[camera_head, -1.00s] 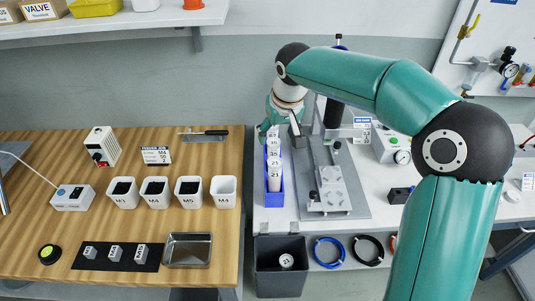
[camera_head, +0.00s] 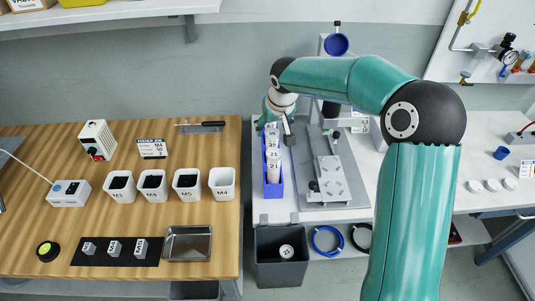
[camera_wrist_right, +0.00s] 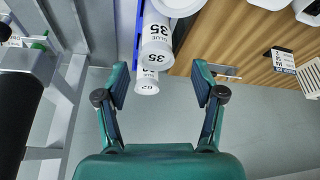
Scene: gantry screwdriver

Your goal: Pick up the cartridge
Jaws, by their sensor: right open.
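White glue cartridges (camera_head: 273,155) with printed numbers stand in a row in a blue rack (camera_head: 275,191) on the white bench. In the right wrist view, cartridges (camera_wrist_right: 156,38) marked 35 show at the top centre, with a smaller-looking one (camera_wrist_right: 147,82) marked 62 beyond. My right gripper (camera_wrist_right: 160,84) is open, its two fingers apart and nothing between them. In the head view the right gripper (camera_head: 275,117) is at the far end of the rack, partly hidden by its own wrist. My left gripper is out of view.
A grey metal fixture (camera_head: 330,172) stands just right of the rack. A dark bin (camera_head: 281,267) with a cartridge (camera_head: 286,251) in it is below the bench edge. The wooden table (camera_head: 100,220) at left holds white cups (camera_head: 187,185) and a steel tray (camera_head: 188,244).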

